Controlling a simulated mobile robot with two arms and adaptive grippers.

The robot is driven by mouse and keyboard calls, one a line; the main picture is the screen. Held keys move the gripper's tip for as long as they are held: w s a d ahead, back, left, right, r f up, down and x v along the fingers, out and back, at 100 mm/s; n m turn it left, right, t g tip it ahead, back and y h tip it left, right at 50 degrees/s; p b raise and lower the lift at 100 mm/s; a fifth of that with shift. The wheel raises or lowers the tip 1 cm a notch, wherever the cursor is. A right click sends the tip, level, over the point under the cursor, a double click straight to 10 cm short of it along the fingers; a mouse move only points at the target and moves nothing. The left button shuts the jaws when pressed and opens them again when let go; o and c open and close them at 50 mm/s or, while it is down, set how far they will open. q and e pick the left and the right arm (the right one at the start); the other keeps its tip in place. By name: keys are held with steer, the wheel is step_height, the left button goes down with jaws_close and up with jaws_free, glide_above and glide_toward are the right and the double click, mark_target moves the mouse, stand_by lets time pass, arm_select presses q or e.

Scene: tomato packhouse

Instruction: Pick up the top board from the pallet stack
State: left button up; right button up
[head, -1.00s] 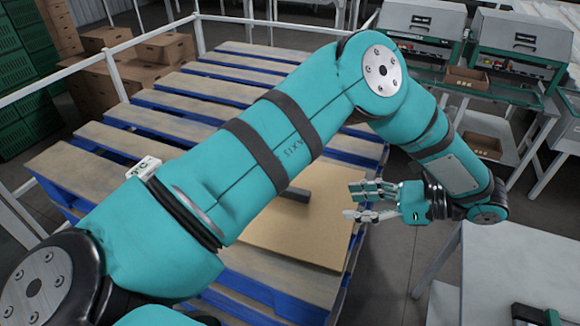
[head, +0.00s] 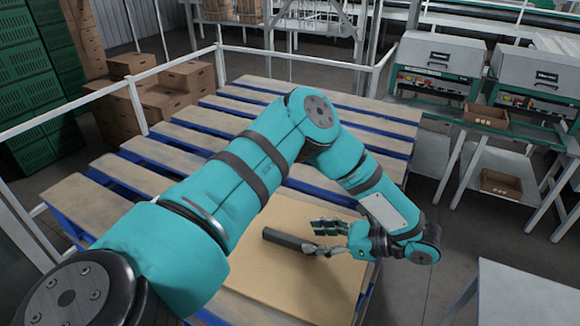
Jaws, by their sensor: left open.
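A flat tan board (head: 275,275) lies on the near right part of the pallet stack (head: 160,150), which has pale wooden slats and blue sides. A short dark bar (head: 285,239) lies on the board or just above it; I cannot tell which. My left gripper (head: 322,238) is open, near the bar's right end, over the board's right part. Whether the fingers touch the bar is unclear. My left arm covers part of the board and the stack. My right gripper is not in view.
A white railing (head: 135,104) runs behind and left of the stack. Cardboard boxes (head: 185,80) and green crates (head: 30,60) stand beyond it. Grey machines (head: 440,60) stand at the back right. A pale table (head: 525,290) is at the lower right, with bare floor between.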

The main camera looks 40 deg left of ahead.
mark_target(290, 238)
arm_select(q)
steer(key=shift+s+a+f+p, duration=0.1)
steer(key=shift+s+a+p, duration=0.3)
steer(key=shift+a+p, duration=0.05)
steer(key=p+x, duration=0.1)
steer(key=x, duration=0.2)
steer(key=shift+s+a+f, duration=0.1)
steer(key=shift+a+f, duration=0.1)
steer(key=shift+a, duration=0.05)
steer(key=shift+s+a+f, duration=0.1)
steer(key=shift+a+f, duration=0.1)
steer(key=shift+a, duration=0.15)
steer(key=shift+d, duration=0.2)
steer(key=shift+c, duration=0.5)
steer(key=shift+r, duration=0.1)
steer(key=shift+c, duration=1.2)
jaws_close()
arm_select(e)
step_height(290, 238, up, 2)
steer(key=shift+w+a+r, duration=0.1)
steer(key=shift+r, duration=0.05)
